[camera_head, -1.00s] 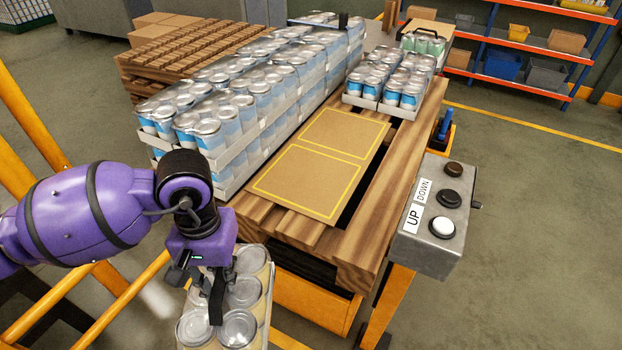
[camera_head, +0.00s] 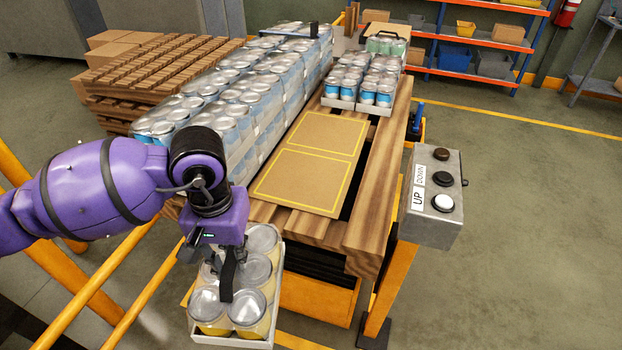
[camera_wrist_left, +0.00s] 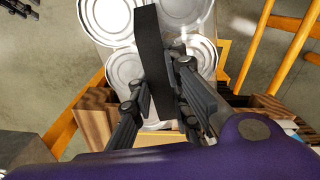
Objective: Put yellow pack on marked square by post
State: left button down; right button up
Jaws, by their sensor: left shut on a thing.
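The yellow pack (camera_head: 272,312) is a tray of several silver-topped cans with yellow lower sides and a black strap across the top. My left gripper (camera_head: 227,290) is shut on the strap and holds the pack off the near left corner of the pallet. In the left wrist view, the gripper fingers (camera_wrist_left: 160,100) close around the strap above the can lids (camera_wrist_left: 125,70). A cardboard sheet (camera_head: 308,150) on the pallet has two yellow-outlined squares, a near one (camera_head: 303,179) and a far one (camera_head: 327,132); both are bare. My right gripper is not in view.
Stacked blue-and-white can packs (camera_head: 240,110) line the sheet's left side. More blue packs (camera_head: 360,82) stand beyond its far end. A grey UP/DOWN button box (camera_head: 432,205) on a yellow post (camera_head: 388,295) stands right of the pallet (camera_head: 375,215). Yellow rails (camera_head: 95,300) are at left.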

aim_at(314, 179)
jog(key=j+z, duration=0.25)
jog(key=i+j+z, duration=0.1)
jog(key=j+z, duration=0.15)
jog(key=i+j+z, duration=0.3)
jog(key=j+z, duration=0.3)
jog(key=i+j+z, duration=0.15)
jog(key=j+z, duration=0.2)
jog(key=j, duration=0.2)
